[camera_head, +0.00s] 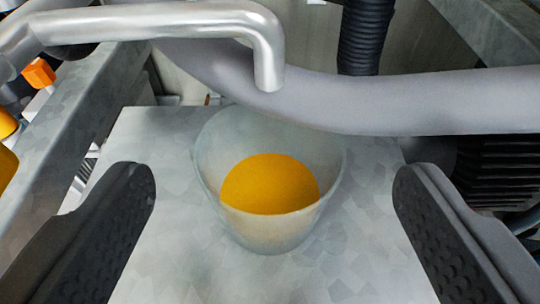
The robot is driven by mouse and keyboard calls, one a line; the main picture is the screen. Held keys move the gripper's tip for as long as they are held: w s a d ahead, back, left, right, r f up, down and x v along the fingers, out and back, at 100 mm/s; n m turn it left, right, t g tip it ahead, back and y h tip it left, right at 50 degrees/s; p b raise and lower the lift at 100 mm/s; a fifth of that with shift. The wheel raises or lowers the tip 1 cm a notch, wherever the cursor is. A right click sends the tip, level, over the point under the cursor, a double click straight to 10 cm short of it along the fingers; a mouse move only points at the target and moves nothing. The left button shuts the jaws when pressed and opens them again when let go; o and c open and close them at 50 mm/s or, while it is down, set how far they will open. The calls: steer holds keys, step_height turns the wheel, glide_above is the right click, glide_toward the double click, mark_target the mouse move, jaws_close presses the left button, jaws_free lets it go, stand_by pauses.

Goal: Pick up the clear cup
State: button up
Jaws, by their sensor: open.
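The clear cup (270,237) stands on a grey metal plate (170,260) in the middle of the camera view. Orange-yellow liquid (270,184) shows inside it. My gripper (275,192) is open, with one dark padded finger at the left and the other at the right. The cup lies between the two fingers in the picture, with a gap on each side, and neither finger touches it. The back part of the cup's rim is partly covered by a grey hose.
A bent metal pipe (268,55) ends just above and behind the cup. A thick grey hose (430,103) crosses behind it to the right. A black corrugated hose (364,35) and dark ribbed machinery (500,170) stand at the right. A metal beam (75,115) runs along the left.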

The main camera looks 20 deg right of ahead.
mark_target(269, 120)
steer(key=b+x, duration=0.1)
steer(key=x, duration=0.4)
steer(key=shift+a+f+b, duration=0.1)
steer(key=shift+b, duration=0.3)
steer(key=c, duration=1.2)
steer(key=shift+o, duration=0.2)
